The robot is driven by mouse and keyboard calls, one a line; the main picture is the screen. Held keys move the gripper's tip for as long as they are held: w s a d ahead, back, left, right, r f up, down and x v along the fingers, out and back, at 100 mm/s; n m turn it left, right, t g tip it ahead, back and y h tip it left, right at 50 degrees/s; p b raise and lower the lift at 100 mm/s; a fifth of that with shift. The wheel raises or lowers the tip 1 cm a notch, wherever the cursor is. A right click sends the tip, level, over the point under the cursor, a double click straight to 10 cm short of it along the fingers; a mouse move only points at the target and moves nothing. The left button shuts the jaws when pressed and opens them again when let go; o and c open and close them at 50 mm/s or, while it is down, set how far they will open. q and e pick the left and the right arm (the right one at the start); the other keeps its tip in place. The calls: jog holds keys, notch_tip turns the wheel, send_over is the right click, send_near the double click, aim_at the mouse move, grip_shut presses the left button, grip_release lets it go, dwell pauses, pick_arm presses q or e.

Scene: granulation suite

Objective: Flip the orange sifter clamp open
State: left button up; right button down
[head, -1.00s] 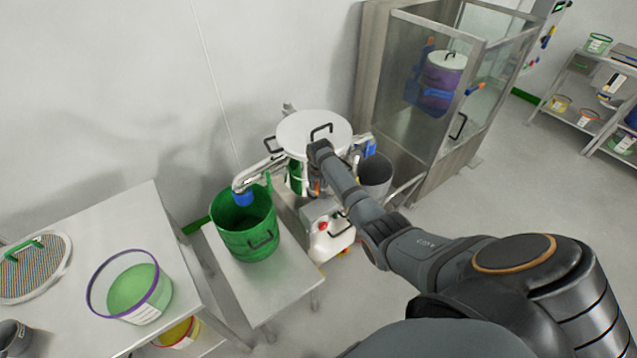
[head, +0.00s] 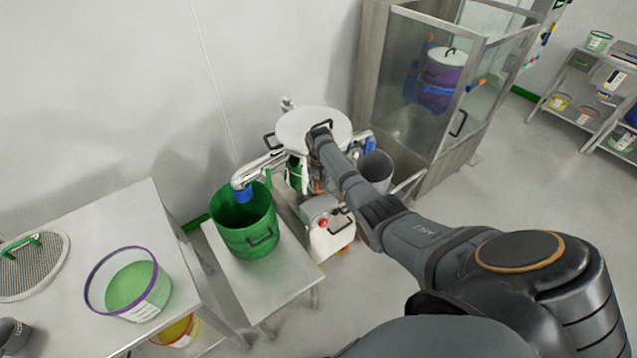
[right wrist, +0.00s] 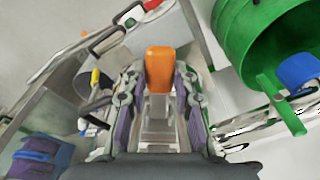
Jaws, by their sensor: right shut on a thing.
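The orange sifter clamp (right wrist: 159,68) shows in the right wrist view as an upright orange handle on a pale metal bracket. My right gripper (right wrist: 158,78) has its two fingers on either side of it and is shut on it. In the head view, the sifter (head: 313,128) has a round white lid with black handles. My right arm reaches to its near side, below the lid, and mostly hides the gripper and clamp there. My left gripper is in neither view.
A green bin (head: 246,235) stands on a low steel table (head: 285,285), under the sifter's blue-ended spout (head: 243,195). A grey bin (head: 376,168) is right of the sifter. A steel table (head: 95,215) at left holds a purple-rimmed tub (head: 150,300). A glass-walled cabinet (head: 405,75) stands behind right.

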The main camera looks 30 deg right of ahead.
jog(key=shift+w+d+r, duration=0.4)
jog(key=shift+w+r, duration=0.2)
jog(key=shift+r, duration=0.2)
jog(key=c, duration=1.3)
grip_release()
jog(key=shift+c, duration=0.2)
jog(key=shift+o, duration=1.2)
jog(key=shift+w+f, duration=0.1)
jog(key=shift+f, duration=0.05)
jog(key=shift+o, duration=0.3)
jog(key=shift+f, duration=0.25)
jog(key=shift+a+r, duration=0.1)
jog(key=shift+s+r, duration=0.2)
jog(key=shift+r, duration=0.1)
notch_tip(320, 180, up, 11)
jog(key=s, duration=0.1)
jog(key=shift+s+a, duration=0.35)
jog(key=shift+a, duration=0.05)
jog(key=shift+c, duration=0.4)
